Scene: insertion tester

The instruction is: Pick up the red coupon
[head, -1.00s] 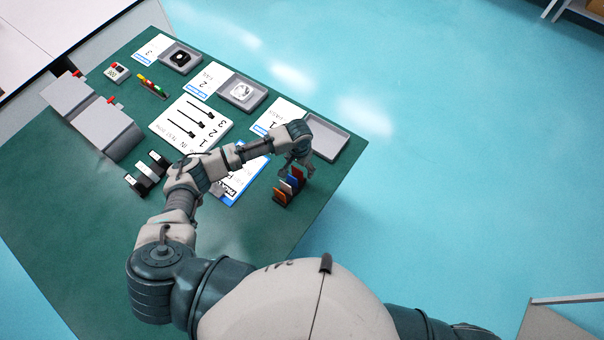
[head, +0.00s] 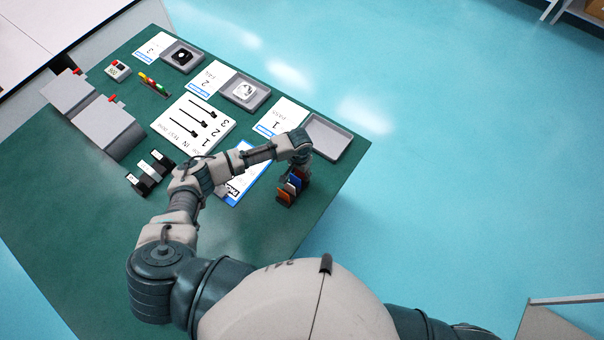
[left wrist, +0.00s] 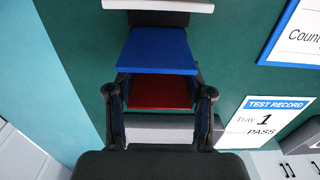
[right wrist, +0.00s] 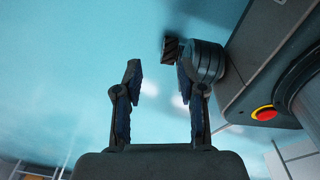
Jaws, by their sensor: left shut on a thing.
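The red coupon (left wrist: 160,92) stands in a small rack near the table's right edge, behind the blue coupon (left wrist: 158,50) in the left wrist view. My left gripper (left wrist: 160,98) has a finger at each side edge of the red coupon and is shut on it. In the head view my left gripper (head: 302,163) is low over the rack, and the wrist hides much of the fingers and the red coupon. The blue coupon is outside the fingers. My right gripper (right wrist: 161,76) is open and empty, away from the table.
An orange coupon (head: 285,197) is at the rack's near end. An empty grey tray (head: 330,138) lies just beyond the rack, beside a white tray 1 card (head: 280,117). A blue-edged sheet (head: 238,185) lies left of the rack. Grey tester boxes (head: 105,128) stand at the left.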

